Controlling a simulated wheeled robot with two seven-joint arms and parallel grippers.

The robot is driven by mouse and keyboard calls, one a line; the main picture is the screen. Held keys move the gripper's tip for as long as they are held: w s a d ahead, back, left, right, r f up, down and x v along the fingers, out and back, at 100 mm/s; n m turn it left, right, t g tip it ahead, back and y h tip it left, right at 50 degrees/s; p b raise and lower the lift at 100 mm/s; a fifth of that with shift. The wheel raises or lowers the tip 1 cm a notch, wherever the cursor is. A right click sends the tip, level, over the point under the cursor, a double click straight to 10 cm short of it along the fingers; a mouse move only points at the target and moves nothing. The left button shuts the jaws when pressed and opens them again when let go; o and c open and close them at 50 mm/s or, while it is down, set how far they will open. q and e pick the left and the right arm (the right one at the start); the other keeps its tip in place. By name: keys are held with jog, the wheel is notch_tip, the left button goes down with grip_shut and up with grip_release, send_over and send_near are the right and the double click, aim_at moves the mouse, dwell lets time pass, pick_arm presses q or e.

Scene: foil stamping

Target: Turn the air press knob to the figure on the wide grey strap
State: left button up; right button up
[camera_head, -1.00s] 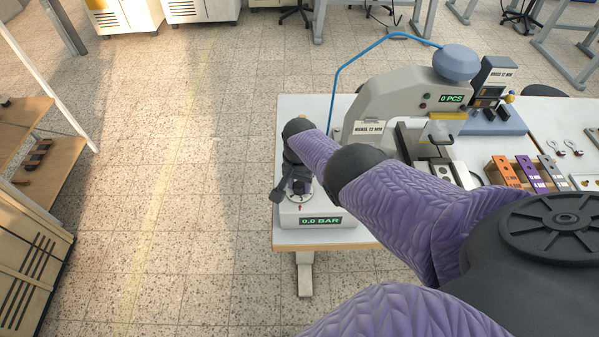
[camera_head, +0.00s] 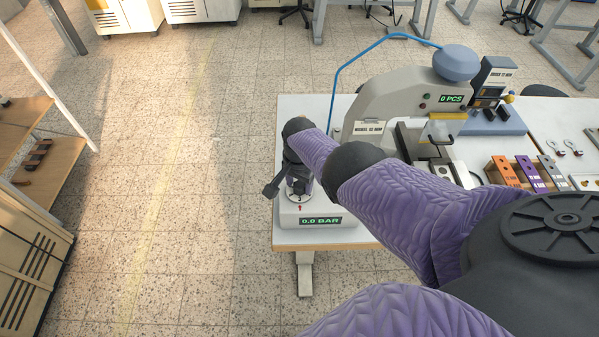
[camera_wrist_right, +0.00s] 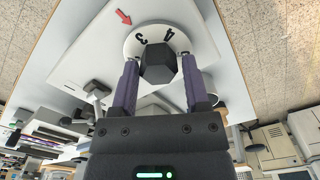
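The air press knob (camera_wrist_right: 158,64), dark and six-sided, sits on a white dial (camera_wrist_right: 153,34) showing the figures 3 and 4. A red arrow (camera_wrist_right: 123,16) beside the dial points at its rim near the 3. My right gripper (camera_wrist_right: 160,72) has its fingers on either side of the knob, apparently with narrow gaps. In the head view, my right gripper (camera_head: 294,182) covers most of the knob above its base, whose display (camera_head: 321,221) reads 0.0 BAR. A grey strap (camera_head: 556,172) lies at the right; its figure is too small to read. My left gripper is out of view.
The press (camera_head: 400,100) stands behind my right arm, with a blue hose running over it. Orange (camera_head: 504,172) and purple (camera_head: 530,175) straps lie beside the grey one. The table's left edge is close to the knob base; open floor lies beyond it.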

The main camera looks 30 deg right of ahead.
aim_at(299, 184)
jog(key=shift+o, duration=0.9)
pick_arm(q)
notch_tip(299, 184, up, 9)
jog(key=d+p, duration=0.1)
jog(key=p, duration=0.8)
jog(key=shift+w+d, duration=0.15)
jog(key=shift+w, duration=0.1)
pick_arm(e)
notch_tip(299, 184, up, 10)
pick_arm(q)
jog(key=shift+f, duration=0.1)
pick_arm(e)
jog(key=shift+f, duration=0.1)
